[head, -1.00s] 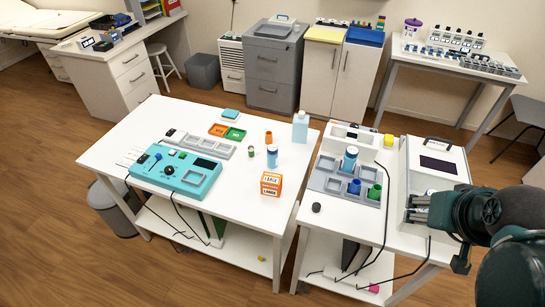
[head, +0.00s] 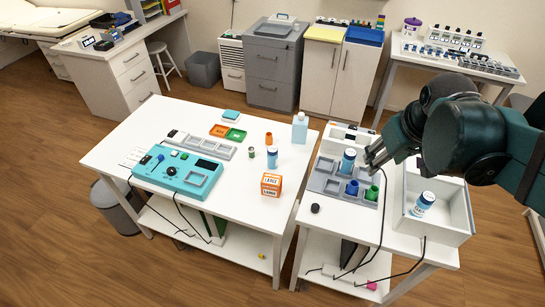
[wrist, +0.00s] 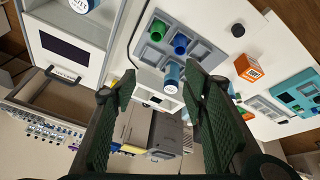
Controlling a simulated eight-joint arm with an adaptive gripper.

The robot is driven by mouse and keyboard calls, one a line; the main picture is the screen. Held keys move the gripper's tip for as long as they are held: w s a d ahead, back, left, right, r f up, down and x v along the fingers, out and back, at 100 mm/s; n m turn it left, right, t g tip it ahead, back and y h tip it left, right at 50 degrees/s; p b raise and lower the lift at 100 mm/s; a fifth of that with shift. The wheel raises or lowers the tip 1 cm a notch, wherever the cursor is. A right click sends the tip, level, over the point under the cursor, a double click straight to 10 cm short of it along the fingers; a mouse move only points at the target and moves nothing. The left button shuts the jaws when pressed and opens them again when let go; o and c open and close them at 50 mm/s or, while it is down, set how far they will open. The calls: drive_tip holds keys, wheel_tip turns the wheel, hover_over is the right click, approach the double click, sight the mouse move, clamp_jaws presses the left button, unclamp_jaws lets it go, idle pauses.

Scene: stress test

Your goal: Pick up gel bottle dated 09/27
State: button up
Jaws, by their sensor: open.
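Three blue-and-white bottles show, and I cannot read their dates. One bottle (head: 348,161) stands in the grey compartment tray (head: 326,184); it also shows in the wrist view (wrist: 172,76) between my finger outlines. A second bottle (head: 424,201) is in the white open box (head: 455,236) at the right, and its top shows at the wrist view's upper edge (wrist: 82,4). The third (head: 272,158) stands on the left table. My gripper (head: 373,158) is open and empty just right of the tray bottle, apart from it. Its two dark fingers show in the wrist view (wrist: 160,90).
A blue cup (head: 352,188) and a green cup (head: 373,193) sit in the tray. A black round object (head: 315,208) lies in front. The orange box (head: 271,185) and turquoise device (head: 184,174) are on the left table. A gap separates the tables.

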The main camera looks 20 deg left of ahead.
drive_tip(key=w+a+f+n+g+p, duration=0.1)
drive_tip(key=w+a+f+n+p, duration=0.15)
drive_tip(key=w+a, duration=0.55)
drive_tip(key=n+g+h+p, duration=0.1)
drive_tip(key=n+g+p, duration=0.2)
drive_tip(key=n, duration=0.5)
approach(273, 148)
drive_tip(key=f, duration=0.6)
drive_tip(key=shift+w+d+f, duration=0.1)
drive_tip(key=shift+d+f, duration=0.2)
drive_tip(key=shift+d, duration=0.05)
drive_tip(key=shift+a+f+n, duration=0.25)
drive_tip(key=shift+a+f, duration=0.15)
drive_tip(key=shift+f, duration=1.3)
drive_tip(key=shift+a+f, duration=0.1)
drive_tip(key=shift+f, duration=2.5)
